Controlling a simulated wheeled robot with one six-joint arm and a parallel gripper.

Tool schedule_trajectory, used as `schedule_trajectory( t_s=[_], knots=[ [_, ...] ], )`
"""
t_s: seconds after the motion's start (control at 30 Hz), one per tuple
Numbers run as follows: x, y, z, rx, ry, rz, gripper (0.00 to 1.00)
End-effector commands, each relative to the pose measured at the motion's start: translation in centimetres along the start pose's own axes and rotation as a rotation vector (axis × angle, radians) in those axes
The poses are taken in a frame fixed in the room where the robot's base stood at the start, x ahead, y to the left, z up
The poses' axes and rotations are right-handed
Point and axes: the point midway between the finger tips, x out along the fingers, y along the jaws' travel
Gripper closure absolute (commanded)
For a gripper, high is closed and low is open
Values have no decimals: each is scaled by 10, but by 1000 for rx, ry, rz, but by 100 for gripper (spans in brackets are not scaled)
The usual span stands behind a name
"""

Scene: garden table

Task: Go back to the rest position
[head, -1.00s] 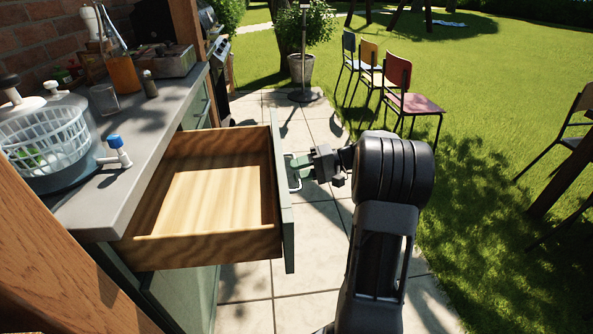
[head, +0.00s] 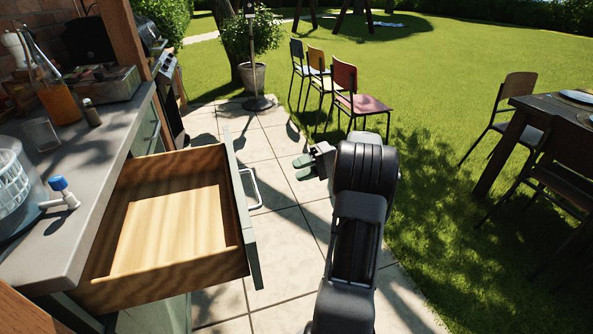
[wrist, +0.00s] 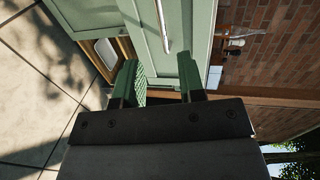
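My gripper (head: 303,168) is to the right of the open drawer, apart from its handle. In the wrist view my gripper (wrist: 160,82) shows two green fingers spread apart with nothing between them. The wooden drawer (head: 180,225) is pulled well out of the counter and is empty. Its green front carries a metal handle (head: 252,188), which is free. The wrist view shows green cabinet fronts (wrist: 198,25) and a long metal handle (wrist: 162,25) beyond the fingers.
The grey counter (head: 60,245) at left holds a salad spinner (head: 12,185), a bottle (head: 62,100) and a glass (head: 40,134). A dark table (head: 545,105) is at right. Paving around my arm is clear.

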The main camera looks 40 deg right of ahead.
Motion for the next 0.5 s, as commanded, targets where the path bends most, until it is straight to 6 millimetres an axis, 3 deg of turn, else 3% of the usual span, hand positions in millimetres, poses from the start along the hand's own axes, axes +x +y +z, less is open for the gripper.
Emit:
schedule_trajectory(
  t_s=[0.5],
  knots=[
    [2, -4, 0, 2, -4, 9, 64]
  ],
)
